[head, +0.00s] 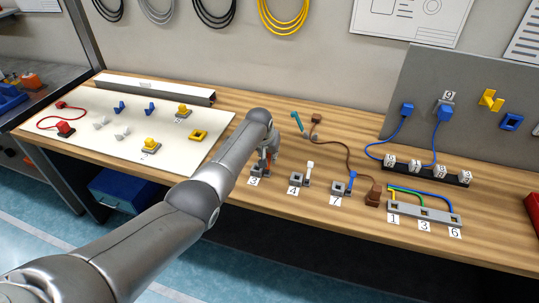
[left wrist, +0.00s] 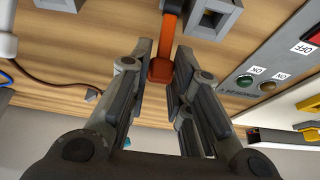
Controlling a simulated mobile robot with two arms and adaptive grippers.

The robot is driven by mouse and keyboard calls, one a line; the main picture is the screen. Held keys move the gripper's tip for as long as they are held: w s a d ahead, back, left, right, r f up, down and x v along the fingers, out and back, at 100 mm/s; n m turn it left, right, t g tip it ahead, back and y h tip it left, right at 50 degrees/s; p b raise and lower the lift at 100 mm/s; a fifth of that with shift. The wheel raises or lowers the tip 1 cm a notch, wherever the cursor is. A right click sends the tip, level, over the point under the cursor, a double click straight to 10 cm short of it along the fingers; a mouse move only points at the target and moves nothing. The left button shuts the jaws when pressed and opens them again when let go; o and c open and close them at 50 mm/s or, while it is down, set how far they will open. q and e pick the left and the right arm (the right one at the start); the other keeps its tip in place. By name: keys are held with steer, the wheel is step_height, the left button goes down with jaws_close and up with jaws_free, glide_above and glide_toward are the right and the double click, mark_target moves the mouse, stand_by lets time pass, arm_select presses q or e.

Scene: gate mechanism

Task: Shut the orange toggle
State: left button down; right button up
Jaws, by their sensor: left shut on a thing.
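The orange toggle (head: 264,163) stands on a small grey base (head: 257,171) by the label 3, partly hidden by my left arm in the head view. In the left wrist view the orange lever (left wrist: 170,28) runs between my fingers and has a wide block-like end (left wrist: 161,70). My left gripper (left wrist: 163,58) is shut on this lever, with one finger on each side. In the head view my left gripper (head: 268,150) points down at the toggle. My right gripper is not in view.
A toggle with a white lever (head: 309,167) and one with a blue lever (head: 351,177) stand to the right. Further right are a grey socket strip (head: 425,214) with cables and a black strip with white blocks (head: 426,171). A pale mat (head: 105,125) with small parts lies left.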

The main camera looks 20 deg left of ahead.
arm_select(q)
steer(key=c, duration=1.3)
jaws_free()
steer(key=shift+f, duration=0.1)
steer(key=shift+v, duration=6)
